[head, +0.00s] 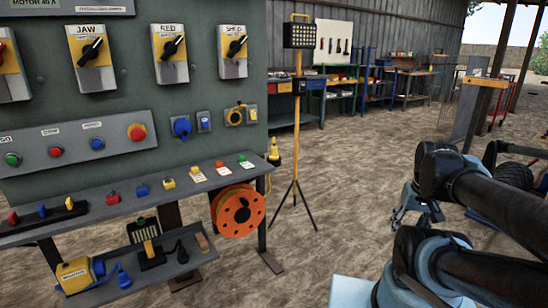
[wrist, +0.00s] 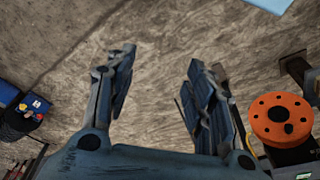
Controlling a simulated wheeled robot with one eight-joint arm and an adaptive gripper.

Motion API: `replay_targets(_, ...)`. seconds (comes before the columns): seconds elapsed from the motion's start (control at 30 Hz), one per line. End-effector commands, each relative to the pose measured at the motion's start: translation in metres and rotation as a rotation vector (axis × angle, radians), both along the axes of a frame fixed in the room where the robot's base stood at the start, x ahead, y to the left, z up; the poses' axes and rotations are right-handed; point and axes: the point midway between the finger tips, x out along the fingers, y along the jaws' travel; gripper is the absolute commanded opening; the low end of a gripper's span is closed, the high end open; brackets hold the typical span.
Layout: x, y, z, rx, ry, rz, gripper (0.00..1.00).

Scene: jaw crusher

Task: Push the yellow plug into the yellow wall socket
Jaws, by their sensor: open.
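The yellow wall socket (head: 236,115) is on the lower right of the grey-green panel, right of a blue socket. A yellow plug-like piece (head: 273,151) stands upright at the right end of the panel's shelf; I take it for the yellow plug, but it is small in view. My gripper (head: 420,208) is at the right of the head view, well apart from both and partly hidden by my arm. In the wrist view my gripper (wrist: 162,85) is open, with only bare ground between its fingers. Neither plug nor socket shows clearly there.
The shelf (head: 100,215) holds small coloured pieces and padlock-like items. An orange reel (head: 238,210) hangs below its right end and also shows in the wrist view (wrist: 281,118). A yellow lamp stand (head: 297,110) stands between panel and arm. Open dirt floor lies around it.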

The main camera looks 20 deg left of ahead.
Motion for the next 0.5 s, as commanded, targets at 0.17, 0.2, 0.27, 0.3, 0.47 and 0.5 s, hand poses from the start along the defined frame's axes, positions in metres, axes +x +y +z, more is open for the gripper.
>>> replay_targets(0.17, 0.035, 0.028, 0.009, 0.055, -0.065, 0.102, 0.49)
replay_targets(0.2, 0.045, 0.036, 0.012, 0.074, -0.089, 0.133, 0.49)
replay_targets(0.27, 0.061, 0.05, 0.016, 0.102, -0.126, 0.183, 0.49)
replay_targets(0.3, 0.071, 0.059, 0.019, 0.121, -0.151, 0.215, 0.49)
replay_targets(0.47, 0.111, 0.098, 0.03, 0.191, -0.255, 0.336, 0.49)
replay_targets(0.5, 0.12, 0.108, 0.034, 0.208, -0.283, 0.364, 0.49)
